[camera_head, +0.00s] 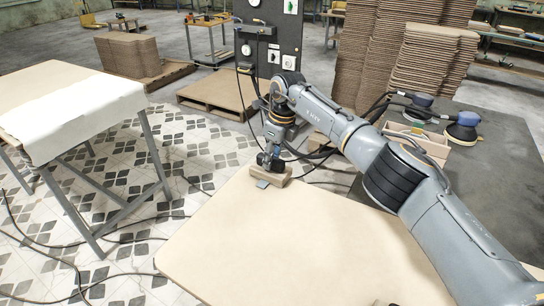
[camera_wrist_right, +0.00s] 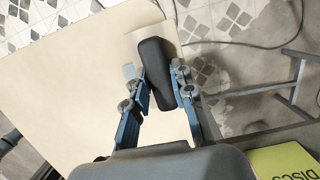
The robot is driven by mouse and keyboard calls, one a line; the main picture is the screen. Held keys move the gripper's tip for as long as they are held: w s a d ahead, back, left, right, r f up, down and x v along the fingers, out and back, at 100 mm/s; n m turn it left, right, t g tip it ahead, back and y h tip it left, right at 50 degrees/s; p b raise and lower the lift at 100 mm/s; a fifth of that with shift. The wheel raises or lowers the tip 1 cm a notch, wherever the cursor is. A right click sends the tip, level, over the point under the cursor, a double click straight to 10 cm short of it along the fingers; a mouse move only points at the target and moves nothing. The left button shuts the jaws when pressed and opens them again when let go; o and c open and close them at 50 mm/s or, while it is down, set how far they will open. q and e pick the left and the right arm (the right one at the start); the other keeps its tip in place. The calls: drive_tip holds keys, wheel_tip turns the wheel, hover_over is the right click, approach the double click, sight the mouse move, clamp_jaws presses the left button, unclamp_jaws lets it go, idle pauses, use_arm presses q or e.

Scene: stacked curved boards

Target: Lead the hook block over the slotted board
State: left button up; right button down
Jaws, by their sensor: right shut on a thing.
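The hook block (camera_head: 281,180) is a tan block with a dark grip on top. It is near the far left edge of a large pale board (camera_head: 290,230) with rounded corners; I see no slots in the board. My right gripper (camera_head: 268,166) comes down from above and is shut on the dark grip. In the right wrist view, the dark grip (camera_wrist_right: 154,70) sits between the fingers of the right gripper (camera_wrist_right: 160,85), with the tan block's edge showing beyond it. Whether the block touches the board is unclear. My left gripper is out of view.
A grey table (camera_head: 500,150) at the right holds sanders with blue tops (camera_head: 463,130) and a wooden box (camera_head: 420,145). Stacked curved boards (camera_head: 425,65) stand behind. A yellow-green box (camera_wrist_right: 285,160) shows in the wrist view. Hoses hang near my right wrist. The board's middle is clear.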

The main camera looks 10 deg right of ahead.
sight(259, 154)
drive_tip(key=shift+w+a+f, duration=0.15)
drive_tip(key=shift+w+a, duration=0.05)
drive_tip(key=shift+a, duration=0.15)
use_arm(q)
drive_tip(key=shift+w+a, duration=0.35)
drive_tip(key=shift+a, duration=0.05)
use_arm(e)
drive_tip(key=shift+a, duration=0.1)
drive_tip(key=shift+w+a+b, duration=0.55)
drive_tip(key=shift+a+b, duration=0.1)
drive_tip(key=shift+a, duration=0.05)
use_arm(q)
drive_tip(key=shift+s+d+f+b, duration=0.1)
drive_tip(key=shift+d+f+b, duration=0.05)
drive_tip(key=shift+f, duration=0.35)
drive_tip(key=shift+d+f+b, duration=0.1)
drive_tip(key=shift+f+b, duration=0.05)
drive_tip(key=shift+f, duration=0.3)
use_arm(e)
drive_tip(key=shift+w+a, duration=0.2)
drive_tip(key=shift+a, duration=0.1)
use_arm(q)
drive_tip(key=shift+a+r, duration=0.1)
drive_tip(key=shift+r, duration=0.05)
use_arm(e)
drive_tip(key=shift+w+a+r, duration=0.1)
drive_tip(key=shift+r, duration=0.1)
